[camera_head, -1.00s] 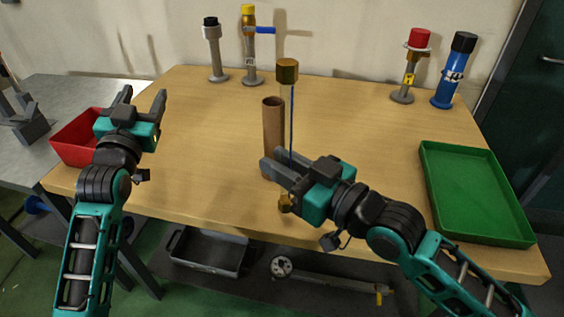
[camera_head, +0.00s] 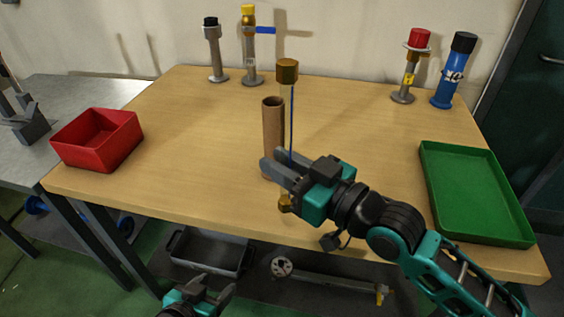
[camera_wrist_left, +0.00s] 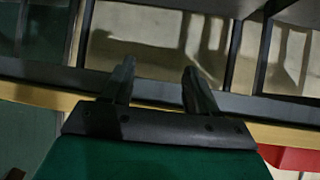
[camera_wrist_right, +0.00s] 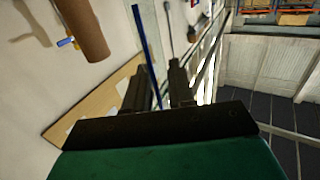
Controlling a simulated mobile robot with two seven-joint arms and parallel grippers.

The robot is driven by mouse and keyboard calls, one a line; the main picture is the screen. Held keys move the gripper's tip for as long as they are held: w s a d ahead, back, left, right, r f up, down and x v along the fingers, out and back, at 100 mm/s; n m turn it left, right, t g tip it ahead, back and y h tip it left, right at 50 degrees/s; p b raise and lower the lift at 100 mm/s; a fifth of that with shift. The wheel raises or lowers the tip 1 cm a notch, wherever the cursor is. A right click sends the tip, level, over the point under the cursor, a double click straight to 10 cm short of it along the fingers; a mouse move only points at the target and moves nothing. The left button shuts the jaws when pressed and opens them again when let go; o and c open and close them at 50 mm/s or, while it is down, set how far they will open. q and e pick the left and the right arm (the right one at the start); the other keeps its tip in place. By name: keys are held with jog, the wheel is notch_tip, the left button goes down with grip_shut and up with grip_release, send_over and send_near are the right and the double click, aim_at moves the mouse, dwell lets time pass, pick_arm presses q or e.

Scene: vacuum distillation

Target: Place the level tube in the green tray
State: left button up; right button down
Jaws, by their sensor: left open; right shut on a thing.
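The level tube (camera_head: 288,72) is a clear upright tube with brass ends and a blue line inside. My right gripper (camera_head: 279,167) is shut on its lower part and holds it over the front of the table. Its lower brass end shows below the fingers. In the right wrist view the blue line (camera_wrist_right: 147,50) rises between the fingers. The green tray (camera_head: 477,193) lies empty on the table's right side, right of the right gripper. My left gripper (camera_head: 212,285) is open and empty, low in front of the table; its spread fingers show in the left wrist view (camera_wrist_left: 160,85).
A brown cylinder (camera_head: 272,135) stands just behind the tube. A red bin (camera_head: 98,140) sits at the left. Several capped fittings stand along the back, including a blue cylinder (camera_head: 454,75). A grey bin (camera_head: 208,252) is below the table. The table between tube and tray is clear, apart from my arm.

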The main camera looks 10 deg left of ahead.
pick_arm(q)
jog(key=shift+s+d+f+m+h, duration=0.15)
jog(key=shift+d+m, duration=0.1)
jog(key=shift+d, duration=0.3)
jog(key=shift+s+d+r+m+h, duration=0.1)
jog(key=shift+s+d+m, duration=0.1)
jog(key=shift+d, duration=0.35)
jog(key=shift+s+d+f+m+h, duration=0.15)
jog(key=shift+d+m, duration=0.1)
jog(key=shift+d, duration=0.3)
jog(key=shift+r, duration=0.1)
